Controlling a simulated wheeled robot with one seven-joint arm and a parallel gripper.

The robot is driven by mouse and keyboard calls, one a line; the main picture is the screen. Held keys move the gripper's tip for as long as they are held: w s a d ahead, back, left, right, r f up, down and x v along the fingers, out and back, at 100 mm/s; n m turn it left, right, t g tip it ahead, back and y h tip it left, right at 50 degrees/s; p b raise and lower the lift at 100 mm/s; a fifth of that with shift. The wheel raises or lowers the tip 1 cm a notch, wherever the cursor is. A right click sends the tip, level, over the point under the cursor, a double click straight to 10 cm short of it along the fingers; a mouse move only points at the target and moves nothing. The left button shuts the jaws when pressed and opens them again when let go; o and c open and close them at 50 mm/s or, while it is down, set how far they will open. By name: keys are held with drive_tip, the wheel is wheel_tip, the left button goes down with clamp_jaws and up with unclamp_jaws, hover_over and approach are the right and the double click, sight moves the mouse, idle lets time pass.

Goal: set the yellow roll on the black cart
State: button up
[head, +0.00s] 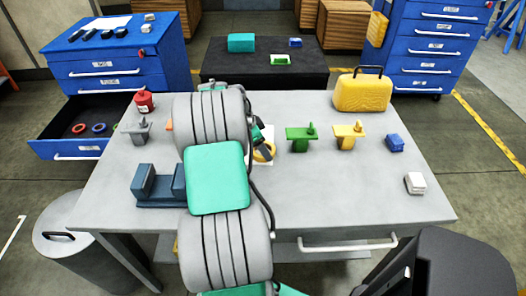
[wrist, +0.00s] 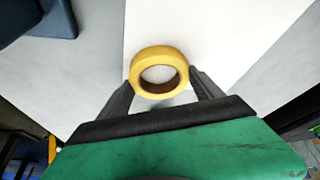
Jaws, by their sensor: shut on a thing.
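The yellow roll (wrist: 158,54) is a ring held between the two dark fingers of my gripper (wrist: 161,86) in the wrist view. A finger presses against each side of it. In the head view the roll (head: 262,157) shows partly behind my arm, over a white sheet on the grey table. I cannot tell whether it touches the sheet. The black cart (head: 222,70) stands behind the table. On it are a teal box (head: 241,42), a small blue block (head: 295,42) and a green-and-white block (head: 281,60). Its front middle and left top are bare.
The grey table (head: 340,200) carries a green fixture (head: 300,137), a yellow fixture (head: 348,135), a yellow case (head: 362,93), a blue block (head: 394,143), a white block (head: 415,183) and a dark blue holder (head: 158,190). Blue drawer cabinets flank the cart; the left one has an open drawer (head: 62,148).

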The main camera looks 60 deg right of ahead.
drive_tip(key=c, duration=0.8)
